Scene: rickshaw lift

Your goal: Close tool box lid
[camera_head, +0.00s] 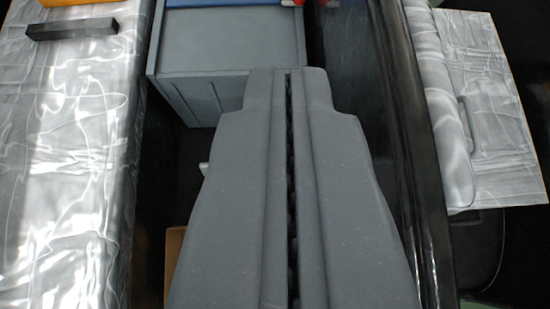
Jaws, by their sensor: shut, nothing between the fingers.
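My gripper (288,72) fills the lower middle of the view, its two grey fingers side by side with only a thin dark seam between them. It is shut and holds nothing. A grey box (225,45) with a flat top face and a ribbed front stands beyond the fingertips. The tips overlap its lower right part in the picture; I cannot tell whether they touch it. A blue strip (225,3) shows along its far edge, with a bit of red to the right, both cut off by the frame. I cannot tell whether the grey box is the tool box, and no lid is clearly seen.
A shiny silver surface (65,150) runs down the left, with a dark bar (72,30) on it and an orange thing (40,5) behind. A black glossy panel (400,120) rises close on the right. Beyond it lies another silver panel (490,110). A brown piece (173,255) shows low left.

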